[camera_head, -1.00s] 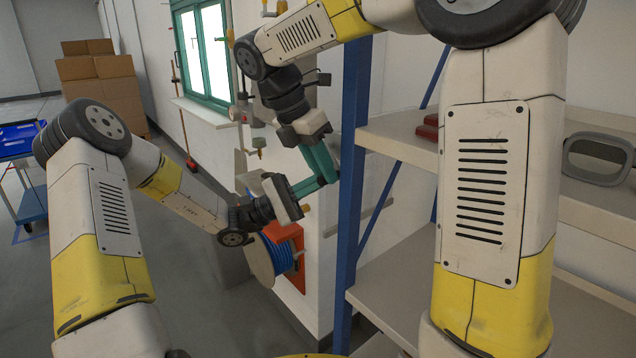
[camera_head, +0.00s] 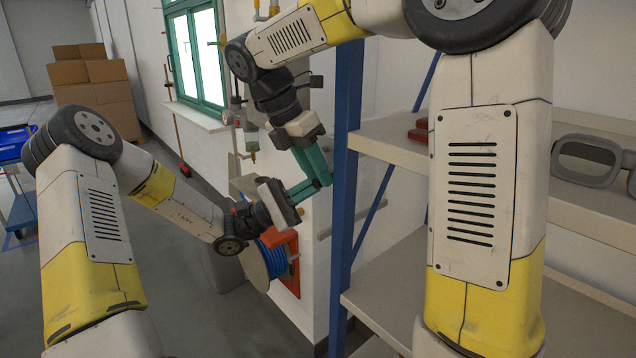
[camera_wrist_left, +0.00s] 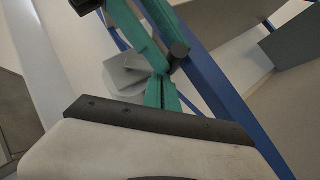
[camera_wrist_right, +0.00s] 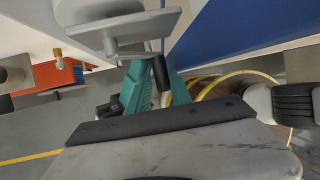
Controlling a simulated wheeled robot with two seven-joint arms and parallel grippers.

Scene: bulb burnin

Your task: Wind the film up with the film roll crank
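The right gripper (camera_head: 322,178) reaches down to the wall beside the blue post in the head view. In the right wrist view its teal fingers (camera_wrist_right: 158,85) are on either side of a black cylindrical handle (camera_wrist_right: 160,72). A grey plate with a short shaft (camera_wrist_right: 120,32) is just above it. I cannot tell whether the fingers press on the handle. The left gripper (camera_head: 312,190) comes in from lower left, its fingers close to the right one's. In the left wrist view its fingers (camera_wrist_left: 162,92) look together, below the handle (camera_wrist_left: 180,50). No film can be made out.
The blue shelf post (camera_head: 345,190) stands just right of both grippers, with grey shelves (camera_head: 400,140) beyond. A blue hose reel (camera_head: 256,268) on an orange panel (camera_head: 290,275) hangs below the left gripper. Goggles (camera_head: 588,160) lie on the upper shelf.

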